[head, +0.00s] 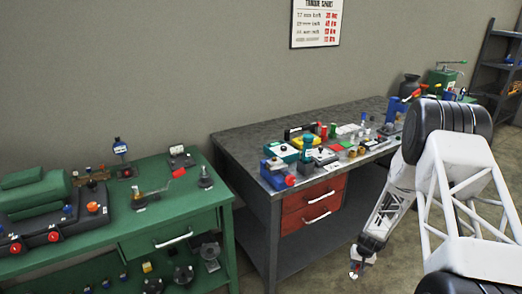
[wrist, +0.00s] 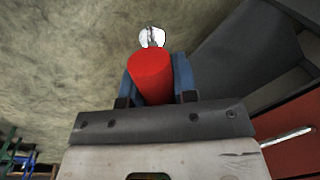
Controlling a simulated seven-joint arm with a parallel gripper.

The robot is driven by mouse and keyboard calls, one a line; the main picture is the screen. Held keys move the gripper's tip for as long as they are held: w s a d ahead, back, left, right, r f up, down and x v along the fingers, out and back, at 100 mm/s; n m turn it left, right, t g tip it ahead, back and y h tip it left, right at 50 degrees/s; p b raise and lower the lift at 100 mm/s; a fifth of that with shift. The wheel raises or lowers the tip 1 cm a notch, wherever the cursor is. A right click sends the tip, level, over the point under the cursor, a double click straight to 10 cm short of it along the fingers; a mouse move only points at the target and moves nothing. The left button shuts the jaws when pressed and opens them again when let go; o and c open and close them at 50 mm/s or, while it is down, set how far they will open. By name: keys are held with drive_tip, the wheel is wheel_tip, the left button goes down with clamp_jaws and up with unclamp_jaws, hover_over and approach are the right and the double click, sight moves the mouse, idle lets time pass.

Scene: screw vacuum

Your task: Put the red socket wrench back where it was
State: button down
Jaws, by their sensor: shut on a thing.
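My gripper (head: 358,266) hangs low at the right of the head view, in front of the grey table and above the floor. In the wrist view the blue fingers of my gripper (wrist: 155,82) are shut on the red socket wrench (wrist: 152,76). Its thick red handle lies between the fingers, with a small whitish metal end showing beyond it. The wrench is too small in the head view to make out its shape. No empty place for the wrench can be told apart among the tools on the tables.
The grey table (head: 240,140), with red drawers (head: 313,205), carries several tools and boxes. A green bench (head: 150,230) with fixtures stands at the left. A dark shelf (head: 495,60) stands at the back right. Open floor lies under my gripper.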

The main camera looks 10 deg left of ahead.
drive_tip(key=d, duration=0.5)
drive_tip(key=w+a+r, duration=0.5)
drive_tip(key=w+r, duration=0.4)
drive_tip(key=r, duration=0.2)
drive_tip(key=w+a+r, duration=0.5)
drive_tip(key=w+r, duration=0.4)
drive_tip(key=r, duration=0.2)
drive_tip(key=w+a+r, duration=0.3)
drive_tip(key=a+r, duration=0.2)
drive_tip(key=r, duration=0.4)
drive_tip(key=w+a+r, duration=0.4)
drive_tip(key=a+r, duration=0.1)
drive_tip(key=r, duration=0.3)
drive_tip(key=w+a+r, duration=0.3)
drive_tip(key=a+r, duration=0.2)
drive_tip(key=r, duration=0.4)
drive_tip(key=w+a, duration=0.2)
drive_tip(key=a, duration=1.6)
drive_tip(key=w+a, duration=0.2)
drive_tip(key=a, duration=1.6)
drive_tip(key=shift+a, duration=0.4)
drive_tip(key=shift+f, duration=0.15)
wheel_tip(320, 180, down, 6)
